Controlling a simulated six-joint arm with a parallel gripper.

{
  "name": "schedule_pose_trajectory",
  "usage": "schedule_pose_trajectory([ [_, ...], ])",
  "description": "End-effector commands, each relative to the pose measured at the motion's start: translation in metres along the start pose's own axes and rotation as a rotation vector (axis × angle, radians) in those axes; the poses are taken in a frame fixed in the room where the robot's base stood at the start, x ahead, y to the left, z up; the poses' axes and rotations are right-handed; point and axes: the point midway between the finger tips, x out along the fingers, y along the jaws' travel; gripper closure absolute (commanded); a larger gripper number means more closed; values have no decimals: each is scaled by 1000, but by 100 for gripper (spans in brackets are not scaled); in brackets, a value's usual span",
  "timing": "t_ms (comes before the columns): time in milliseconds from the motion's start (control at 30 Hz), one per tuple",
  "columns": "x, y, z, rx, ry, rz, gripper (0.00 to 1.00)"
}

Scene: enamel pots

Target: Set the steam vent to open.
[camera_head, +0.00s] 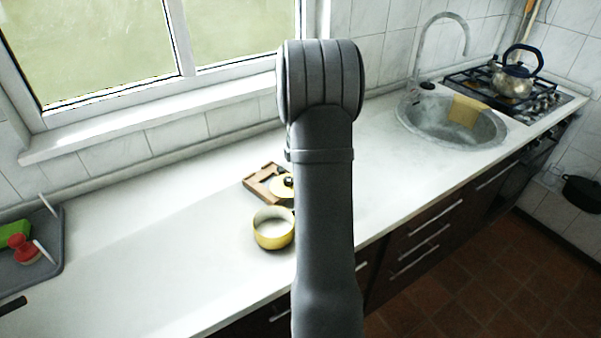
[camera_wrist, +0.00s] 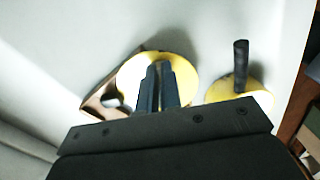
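A pale lid with a yellow rim and a dark knob (camera_head: 284,186) lies on a wooden stand in the head view, partly behind my arm. In the wrist view, the lid (camera_wrist: 186,78) is under the fingers of my gripper (camera_wrist: 159,68). The fingers are close together over its middle and hide the knob. I cannot tell whether they touch or hold it. The steam vent and its setting cannot be made out. A yellow pot (camera_head: 273,236) stands next to the lid, open at the top. In the wrist view, the pot (camera_wrist: 262,99) is at the right with a dark handle.
The wooden stand (camera_head: 257,187) is on the white counter (camera_head: 150,260). A grey tray (camera_head: 52,262) with green and red items is at the far left. A sink (camera_head: 455,135) and a stove with a kettle (camera_head: 512,82) are at the right. The counter left of the pot is clear.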

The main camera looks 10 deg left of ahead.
Motion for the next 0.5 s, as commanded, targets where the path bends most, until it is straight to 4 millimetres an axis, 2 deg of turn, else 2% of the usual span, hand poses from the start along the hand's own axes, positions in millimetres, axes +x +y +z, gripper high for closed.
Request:
schedule_pose_trajectory([
  [33, 0, 0, 0, 0, 0, 0, 100],
  [100, 0, 0, 0, 0, 0, 0, 82],
  [167, 0, 0, 0, 0, 0, 0, 72],
  [500, -3, 0, 0, 0, 0, 0, 72],
])
